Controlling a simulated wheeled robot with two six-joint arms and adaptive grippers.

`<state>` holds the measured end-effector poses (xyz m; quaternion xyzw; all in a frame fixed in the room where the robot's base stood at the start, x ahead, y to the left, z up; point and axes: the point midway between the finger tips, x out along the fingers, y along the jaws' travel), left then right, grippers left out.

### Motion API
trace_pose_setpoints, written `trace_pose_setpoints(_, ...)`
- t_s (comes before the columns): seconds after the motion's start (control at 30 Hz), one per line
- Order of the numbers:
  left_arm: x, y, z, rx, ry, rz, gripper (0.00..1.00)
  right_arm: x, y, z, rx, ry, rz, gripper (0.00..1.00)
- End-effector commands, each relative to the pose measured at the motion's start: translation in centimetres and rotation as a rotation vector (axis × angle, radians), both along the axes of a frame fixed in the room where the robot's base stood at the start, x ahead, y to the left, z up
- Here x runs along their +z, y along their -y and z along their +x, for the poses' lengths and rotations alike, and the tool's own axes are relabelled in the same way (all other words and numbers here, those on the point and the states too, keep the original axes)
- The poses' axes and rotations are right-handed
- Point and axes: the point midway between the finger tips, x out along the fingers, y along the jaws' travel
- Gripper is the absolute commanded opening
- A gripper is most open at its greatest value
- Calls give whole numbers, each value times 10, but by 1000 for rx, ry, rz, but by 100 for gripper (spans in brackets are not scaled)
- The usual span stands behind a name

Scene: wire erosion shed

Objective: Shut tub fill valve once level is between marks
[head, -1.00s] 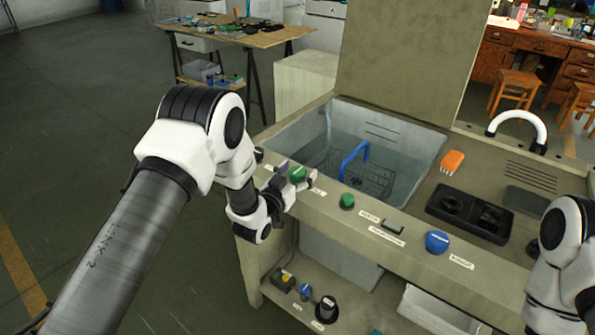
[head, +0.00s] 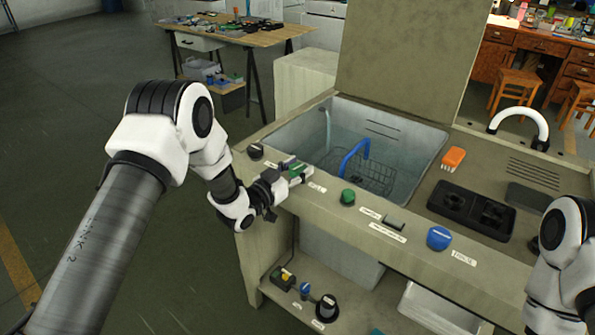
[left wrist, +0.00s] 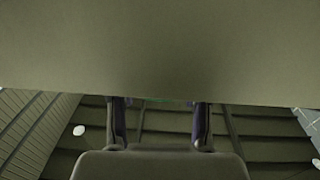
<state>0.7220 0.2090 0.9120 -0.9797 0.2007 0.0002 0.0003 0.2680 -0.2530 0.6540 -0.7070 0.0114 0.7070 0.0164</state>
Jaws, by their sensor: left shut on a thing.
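The grey tub (head: 418,137) is sunk into the beige bench. Clear water seems to stand in it, and a thin pale stream (head: 327,122) runs down at its left corner. Two dark level lines (head: 381,130) show on its far wall; I cannot tell exactly where the water meets them. My left gripper (head: 294,170) is shut on a green valve handle (head: 298,169) at the tub's front left edge. In the left wrist view the fingers (left wrist: 160,120) reach under the beige panel, which hides most of the handle. My right gripper is out of view.
On the bench are a black knob (head: 256,151), a green knob (head: 348,197), a blue knob (head: 438,238), an orange brush (head: 453,158) and a black tray (head: 470,209). A blue-handled basket (head: 376,180) sits in the tub. A raised lid (head: 406,60) stands behind.

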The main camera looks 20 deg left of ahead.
Motion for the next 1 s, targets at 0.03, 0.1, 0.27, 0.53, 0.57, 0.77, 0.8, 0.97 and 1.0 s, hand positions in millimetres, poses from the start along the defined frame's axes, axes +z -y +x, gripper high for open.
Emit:
trace_pose_setpoints(0.03, -2, -2, 1, -34, 4, -1, 13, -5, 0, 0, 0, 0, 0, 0)
trace_pose_setpoints(0.1, -2, -3, 1, -95, 5, 0, 13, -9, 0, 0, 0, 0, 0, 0)
trace_pose_setpoints(0.27, -2, -3, 1, -244, 6, 1, 13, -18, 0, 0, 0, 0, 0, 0)
trace_pose_setpoints(0.53, -2, -2, 2, -480, 4, 2, 13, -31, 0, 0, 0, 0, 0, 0)
trace_pose_setpoints(0.57, -2, -2, 2, -502, 4, 3, 13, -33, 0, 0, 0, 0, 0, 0)
trace_pose_setpoints(0.77, -1, -1, 1, -622, 3, 2, 13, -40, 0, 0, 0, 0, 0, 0)
trace_pose_setpoints(0.8, -1, -1, 1, -641, 3, 2, 13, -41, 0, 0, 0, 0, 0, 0)
trace_pose_setpoints(0.97, 0, -1, 1, -690, 2, 1, 13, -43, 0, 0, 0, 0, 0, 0)
trace_pose_setpoints(1.0, 0, -1, 1, -697, 1, 0, 13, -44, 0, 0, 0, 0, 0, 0)
